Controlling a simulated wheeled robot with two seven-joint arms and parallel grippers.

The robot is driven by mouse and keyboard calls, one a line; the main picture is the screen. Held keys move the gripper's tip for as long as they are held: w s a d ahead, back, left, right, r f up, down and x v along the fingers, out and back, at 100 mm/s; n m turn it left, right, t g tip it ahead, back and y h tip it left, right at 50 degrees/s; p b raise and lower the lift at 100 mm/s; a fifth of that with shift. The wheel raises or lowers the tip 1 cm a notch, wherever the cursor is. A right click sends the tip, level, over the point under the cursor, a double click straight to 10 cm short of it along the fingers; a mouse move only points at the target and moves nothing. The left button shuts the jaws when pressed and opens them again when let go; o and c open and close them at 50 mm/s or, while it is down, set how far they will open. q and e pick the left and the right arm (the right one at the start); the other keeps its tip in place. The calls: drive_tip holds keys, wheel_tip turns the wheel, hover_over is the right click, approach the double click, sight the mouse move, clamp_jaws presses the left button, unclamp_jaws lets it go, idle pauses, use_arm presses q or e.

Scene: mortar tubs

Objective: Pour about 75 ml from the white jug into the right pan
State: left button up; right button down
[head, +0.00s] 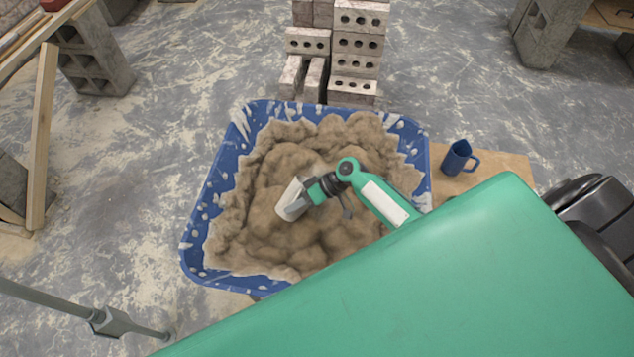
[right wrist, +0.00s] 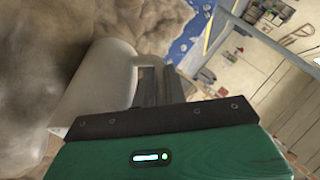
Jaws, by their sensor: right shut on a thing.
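My right gripper (head: 313,192) is shut on the handle of the white jug (head: 291,199), over the middle of the blue tub (head: 192,240). The tub is filled with lumpy brown mortar (head: 270,165). The jug looks tilted, with one end toward the lower left; I cannot see its contents or any stream. In the right wrist view the jug (right wrist: 112,75) is beside the dark gripper fingers (right wrist: 155,85), with mortar behind it. Only one tub shows, and no second pan is in view. My left gripper is not in view.
A blue mug (head: 458,158) stands on a wooden board (head: 500,165) right of the tub. Stacked bricks (head: 357,50) stand behind the tub. Concrete blocks (head: 90,60) and a timber (head: 42,140) are at the left. A grey rod (head: 50,302) crosses the lower left. The floor left of the tub is clear.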

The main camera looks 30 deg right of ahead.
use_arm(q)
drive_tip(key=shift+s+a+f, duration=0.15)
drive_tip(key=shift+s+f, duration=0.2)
use_arm(e)
drive_tip(key=shift+a+f+h, duration=0.15)
drive_tip(key=shift+f+h, duration=0.15)
drive_tip(key=shift+h, duration=0.1)
idle(1.4)
